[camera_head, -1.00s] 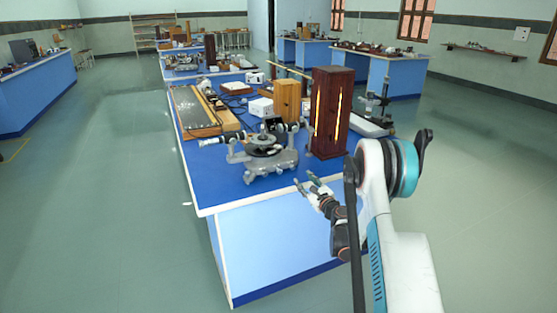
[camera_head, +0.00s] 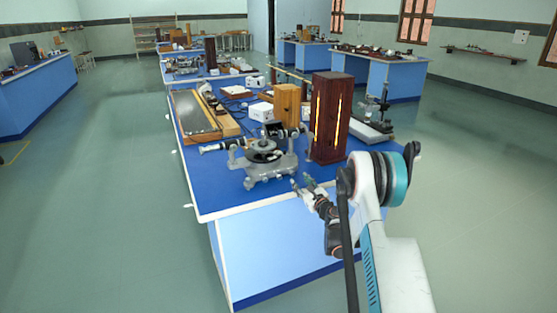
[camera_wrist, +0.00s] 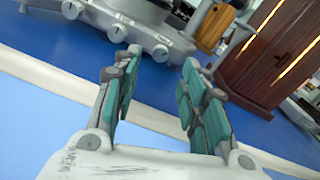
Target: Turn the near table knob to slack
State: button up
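The grey spectrometer (camera_head: 270,172) stands near the front edge of the blue bench top, with a round dark table in its middle. In the wrist view its base (camera_wrist: 140,22) is at the top, with several round slotted knobs along its near side, among them a middle knob (camera_wrist: 117,33) and a right knob (camera_wrist: 160,53). I cannot tell which is the near table knob. The upper part of the spectrometer is cut off there. My gripper (camera_head: 304,184) is at the bench's front edge, right of and nearer than the spectrometer. In the wrist view my gripper (camera_wrist: 157,66) is open and empty, apart from the knobs.
A tall dark wooden box (camera_head: 330,115) with glowing slits stands right behind the spectrometer. A lighter wooden box (camera_head: 287,104) and a white box (camera_head: 260,111) are behind it. The bench top's front left (camera_head: 215,185) is bare. Open floor lies left of the bench.

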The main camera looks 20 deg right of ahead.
jog(key=s+p, duration=0.2)
jog(key=s, duration=0.6)
jog(key=s+a+r+n+g+y+p, duration=0.1)
jog(key=s+a+r+n+g, duration=0.2)
jog(key=a+r+n, duration=0.4)
jog(key=s+a+r+n+g+y+p, duration=0.1)
jog(key=s+a+r+n+g, duration=0.1)
jog(key=a+r+n, duration=0.6)
jog(key=shift+s+a+r+n+g+y, duration=0.35)
jog(key=shift+s+a+r, duration=0.35)
jog(key=shift+r, duration=2.4)
